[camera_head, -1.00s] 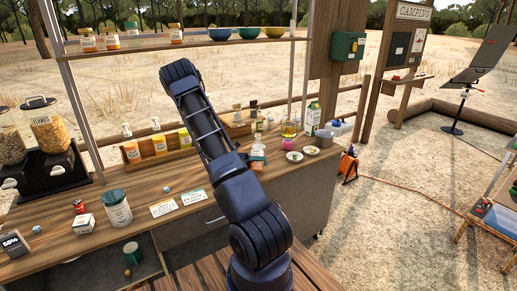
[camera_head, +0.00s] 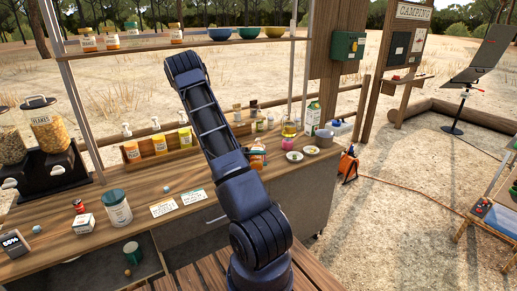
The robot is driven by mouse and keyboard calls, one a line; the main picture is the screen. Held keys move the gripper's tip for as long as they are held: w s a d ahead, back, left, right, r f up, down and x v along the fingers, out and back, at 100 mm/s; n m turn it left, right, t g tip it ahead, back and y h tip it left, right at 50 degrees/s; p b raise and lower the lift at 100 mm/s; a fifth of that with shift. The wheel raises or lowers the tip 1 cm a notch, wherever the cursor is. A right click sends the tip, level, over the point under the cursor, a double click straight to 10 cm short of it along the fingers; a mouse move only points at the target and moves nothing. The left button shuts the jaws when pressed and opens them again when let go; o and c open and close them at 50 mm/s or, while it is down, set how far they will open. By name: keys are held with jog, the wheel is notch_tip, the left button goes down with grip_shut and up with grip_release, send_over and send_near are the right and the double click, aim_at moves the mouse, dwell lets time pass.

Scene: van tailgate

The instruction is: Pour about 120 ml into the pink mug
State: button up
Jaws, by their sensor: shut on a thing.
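The pink mug (camera_head: 288,143) stands on the right part of the wooden counter, in front of a glass jug (camera_head: 289,129) of yellow liquid. A small bottle (camera_head: 258,157) with an orange and pale label shows just left of the mug, beside my dark arm. It looks tilted, and part of it is hidden. My arm rises across the middle and bends at the top. My gripper is hidden behind it, so its hold on the bottle cannot be seen. I cannot see inside the mug or any stream of liquid.
Small plates (camera_head: 294,156), a grey bowl (camera_head: 324,138) and a carton (camera_head: 312,117) stand right of the mug. A bottle rack (camera_head: 158,146) sits left of my arm. A shelf (camera_head: 190,44) with bowls and jars spans above. The counter's front middle is fairly clear.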

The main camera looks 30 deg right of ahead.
jog(key=shift+r, duration=0.25)
jog(key=shift+r+n, duration=0.25)
jog(key=shift+n, duration=0.85)
jog(key=shift+w+d+r+n+t, duration=0.1)
jog(key=shift+w+r+n+t, duration=0.05)
jog(key=shift+r+n, duration=0.35)
jog(key=shift+w+d+r+n+t, duration=0.15)
jog(key=shift+r+n, duration=0.25)
jog(key=shift+r, duration=0.2)
dwell(1.9)
